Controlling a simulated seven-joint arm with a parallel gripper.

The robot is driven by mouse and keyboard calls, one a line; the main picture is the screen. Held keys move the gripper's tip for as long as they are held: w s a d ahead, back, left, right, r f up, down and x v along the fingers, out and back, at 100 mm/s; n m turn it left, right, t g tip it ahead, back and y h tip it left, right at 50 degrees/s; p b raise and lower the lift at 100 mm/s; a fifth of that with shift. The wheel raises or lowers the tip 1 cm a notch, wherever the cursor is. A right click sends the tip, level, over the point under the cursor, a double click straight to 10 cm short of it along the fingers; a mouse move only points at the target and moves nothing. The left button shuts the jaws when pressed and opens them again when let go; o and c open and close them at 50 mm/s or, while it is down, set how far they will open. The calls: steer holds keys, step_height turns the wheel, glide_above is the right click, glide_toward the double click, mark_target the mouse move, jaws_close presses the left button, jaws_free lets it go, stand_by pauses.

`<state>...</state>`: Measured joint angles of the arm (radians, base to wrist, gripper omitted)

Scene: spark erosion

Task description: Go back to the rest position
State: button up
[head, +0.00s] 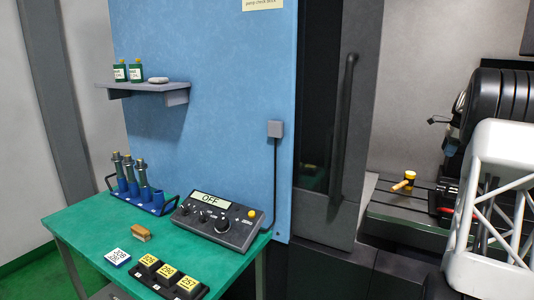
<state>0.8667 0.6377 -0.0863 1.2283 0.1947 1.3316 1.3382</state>
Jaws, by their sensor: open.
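The task names no object. My gripper does not show clearly anywhere in the head view. A white lattice structure (495,205) fills the lower right, in front of the machine's work area; I cannot tell for sure whether it is part of my arm. A black ribbed round body (498,95) is above and behind it. A small dark piece (440,120) sticks out to its left, too small to make out.
A shelf (150,87) holds two bottles. A yellow-capped piece (405,180) lies on the machine bed (400,205).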

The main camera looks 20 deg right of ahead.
steer(key=s+a+r+n+t, duration=0.1)
steer(key=s+a+r+n, duration=0.1)
steer(key=a+r, duration=0.65)
steer(key=s+a+r+n, duration=0.2)
steer(key=a+r, duration=0.1)
steer(key=a, duration=1.1)
steer(key=s+a+r+n+t, duration=0.15)
steer(key=a+r, duration=0.35)
steer(key=a, duration=0.6)
steer(key=s+a+f+n+g, duration=0.1)
steer(key=s+a+f+n, duration=0.3)
steer(key=a, duration=0.6)
steer(key=s+a+f+n, duration=0.25)
steer(key=s+a, duration=0.35)
steer(key=a, duration=0.5)
steer(key=s+a+f+n+g, duration=0.15)
steer(key=s+a+n, duration=0.35)
steer(key=a, duration=0.5)
steer(key=s+a+f+n, duration=0.4)
steer(key=s+a+f, duration=0.2)
steer(key=s, duration=0.4)
steer(key=s+a+f+n+h, duration=0.1)
steer(key=s+a+f+n, duration=0.3)
steer(key=s+a+f, duration=0.2)
steer(key=s+f, duration=0.2)
steer(key=s, duration=0.2)
steer(key=shift+s+a+f+n+t, duration=0.15)
steer(key=shift+a+f+n+t, duration=0.15)
steer(key=shift+a+f, duration=0.1)
